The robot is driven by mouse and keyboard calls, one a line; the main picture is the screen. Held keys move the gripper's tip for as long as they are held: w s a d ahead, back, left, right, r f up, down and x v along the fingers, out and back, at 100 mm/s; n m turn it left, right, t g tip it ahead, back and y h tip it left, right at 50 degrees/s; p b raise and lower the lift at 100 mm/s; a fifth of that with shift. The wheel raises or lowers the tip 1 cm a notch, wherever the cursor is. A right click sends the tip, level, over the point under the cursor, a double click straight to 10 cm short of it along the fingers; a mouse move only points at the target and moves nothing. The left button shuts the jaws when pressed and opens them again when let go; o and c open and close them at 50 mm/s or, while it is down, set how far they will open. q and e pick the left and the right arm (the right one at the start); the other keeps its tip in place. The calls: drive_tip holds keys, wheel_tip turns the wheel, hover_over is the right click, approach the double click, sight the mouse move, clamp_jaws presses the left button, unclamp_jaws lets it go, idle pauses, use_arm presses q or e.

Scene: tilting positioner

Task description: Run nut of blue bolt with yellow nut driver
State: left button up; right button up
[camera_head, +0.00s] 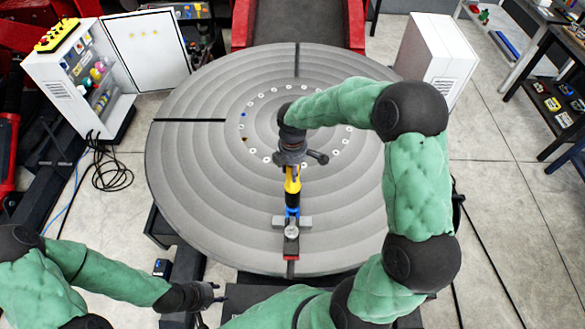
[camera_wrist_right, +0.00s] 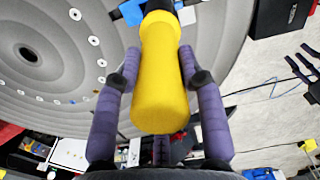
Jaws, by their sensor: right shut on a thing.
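The nut driver (camera_head: 292,185) has a yellow handle and a black section pointing to the front edge of the round grey table. My right gripper (camera_head: 291,160) is shut on the yellow handle (camera_wrist_right: 160,95), with one finger on each side of it. A blue part (camera_head: 292,211) shows at the driver's far end, in front of a grey and red clamp (camera_head: 291,247); blue also shows beside the driver in the wrist view (camera_wrist_right: 134,12). I cannot tell the bolt and nut apart there. My left gripper (camera_head: 208,295) is low at the left, away from the table; its jaw opening is unclear.
The large round table (camera_head: 190,185) carries a ring of small white-rimmed holes, and its left half is clear. An open control cabinet (camera_head: 75,80) stands at the back left. A white box (camera_head: 437,58) stands at the back right. Shelves line the right side.

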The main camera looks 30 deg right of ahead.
drive_tip(key=shift+f+b, duration=1.25)
drive_tip(key=shift+f, duration=0.55)
drive_tip(key=shift+s+a+f, duration=0.1)
drive_tip(key=shift+s+f, duration=0.1)
drive_tip(key=shift+f, duration=0.1)
idle(0.3)
drive_tip(key=shift+r, duration=0.15)
drive_tip(key=shift+w+r+p, duration=0.2)
drive_tip(key=shift+r+p, duration=0.55)
drive_tip(key=shift+r, duration=0.2)
drive_tip(key=shift+r+p, duration=1.75)
drive_tip(key=shift+r, duration=1)
